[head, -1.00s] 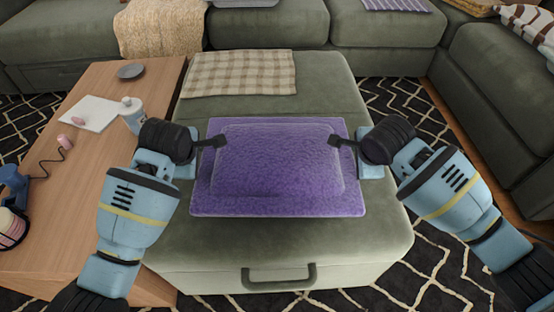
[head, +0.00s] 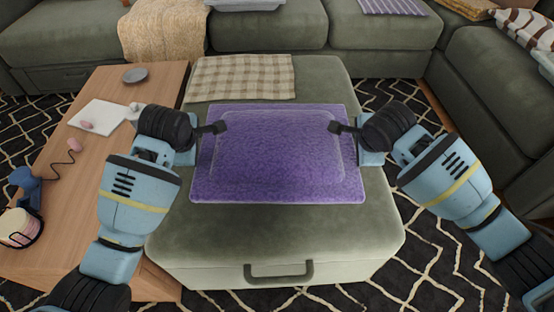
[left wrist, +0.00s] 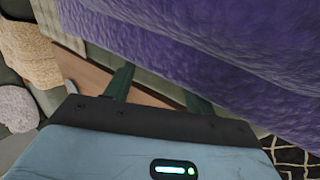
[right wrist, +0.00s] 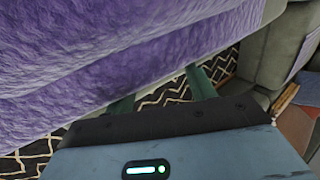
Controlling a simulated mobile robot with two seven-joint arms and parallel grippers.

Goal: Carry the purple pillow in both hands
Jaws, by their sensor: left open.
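The purple pillow (head: 275,185) spans the gap between my two grippers in the head view, over the green ottoman (head: 270,235). My left gripper (head: 217,128) is at its left side and my right gripper (head: 337,128) at its right side, each with a dark finger reaching over the top near the edge. The pillow fills the upper part of the left wrist view (left wrist: 230,60) and of the right wrist view (right wrist: 90,60). In both wrist views the fingers stand apart, with the pillow hiding their tips. Whether they touch it is unclear.
A wooden table (head: 105,180) on the left holds a grey plate (head: 134,75), a white sheet (head: 98,114) and a blue object (head: 25,180). A checked cloth (head: 243,78) lies on the ottoman's far end. Green sofas stand behind and right; patterned rug shows between.

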